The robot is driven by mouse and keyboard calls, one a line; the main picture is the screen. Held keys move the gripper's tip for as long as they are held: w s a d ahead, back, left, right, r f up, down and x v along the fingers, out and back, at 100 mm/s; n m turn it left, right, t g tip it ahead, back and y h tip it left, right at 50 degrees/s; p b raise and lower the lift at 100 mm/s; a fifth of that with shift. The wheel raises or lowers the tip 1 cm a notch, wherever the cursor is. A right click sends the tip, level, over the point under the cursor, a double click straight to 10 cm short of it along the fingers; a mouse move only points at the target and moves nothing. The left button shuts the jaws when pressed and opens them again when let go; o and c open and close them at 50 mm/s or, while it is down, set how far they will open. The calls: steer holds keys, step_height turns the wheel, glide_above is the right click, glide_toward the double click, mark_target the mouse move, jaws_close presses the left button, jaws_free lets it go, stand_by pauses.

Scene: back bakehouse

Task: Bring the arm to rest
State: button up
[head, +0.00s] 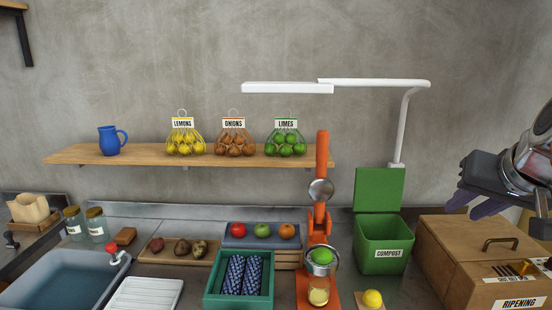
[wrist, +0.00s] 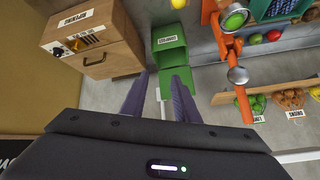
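My gripper (head: 510,212) is at the right edge of the head view, raised above the wooden ripening box (head: 465,258). Its two purple fingers stand apart with nothing between them. In the wrist view the open fingers (wrist: 160,78) point toward the green compost bin (wrist: 170,62), with a gap between them. That view is turned round, with the ripening box (wrist: 95,42) at upper left. Part of my arm is cut off by the right edge of the head view.
An orange press (head: 322,160) stands mid-counter with a green fruit (head: 322,256) in it and a glass (head: 318,292) below. The compost bin (head: 382,240) is open beside the ripening box. A white lamp (head: 290,88) hangs above the shelf (head: 90,153). Air around my gripper looks clear.

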steer(key=s+a+f+n+g, duration=0.1)
steer(key=s+a+f+n, duration=0.1)
steer(key=s+a+f, duration=0.5)
steer(key=s+a+f+n+g+y, duration=0.1)
steer(key=s+a+f+n, duration=0.2)
steer(key=s+a+f, duration=0.4)
steer(key=a+f, duration=0.5)
steer(key=f, duration=0.2)
steer(key=shift+a+f+g, duration=0.25)
steer(key=shift+a+g, duration=0.05)
